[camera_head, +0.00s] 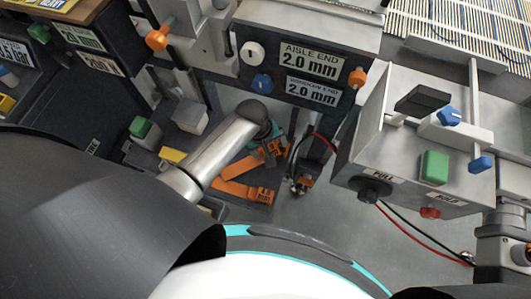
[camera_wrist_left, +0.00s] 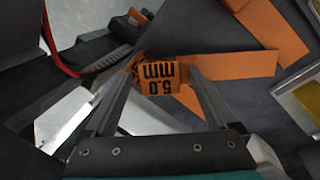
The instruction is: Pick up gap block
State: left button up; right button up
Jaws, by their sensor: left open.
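An orange gap block (camera_wrist_left: 157,77) marked "5.0 mm", upside down in the left wrist view, lies between the fingers of my left gripper (camera_wrist_left: 160,82). The fingers are open on either side of it; I cannot tell whether either touches it. In the head view my left forearm reaches down over the orange gap blocks and hides part of them. One orange gap block (camera_head: 244,190) with a label at its right end lies nearest me there. Another long orange strip (camera_wrist_left: 235,68) runs right from the labelled block in the wrist view. My right gripper is not in view.
A grey panel (camera_head: 318,62) labelled "AISLE END 2.0 mm" stands behind the blocks. A metal control box (camera_head: 400,190) with a green button (camera_head: 434,167) stands to the right. Red and black cables (camera_head: 415,238) hang near it. Another green button (camera_head: 140,127) is at left.

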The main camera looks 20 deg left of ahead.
pick_arm(q)
grip_shut()
dwell(0.6)
jog(key=shift+r, duration=0.1)
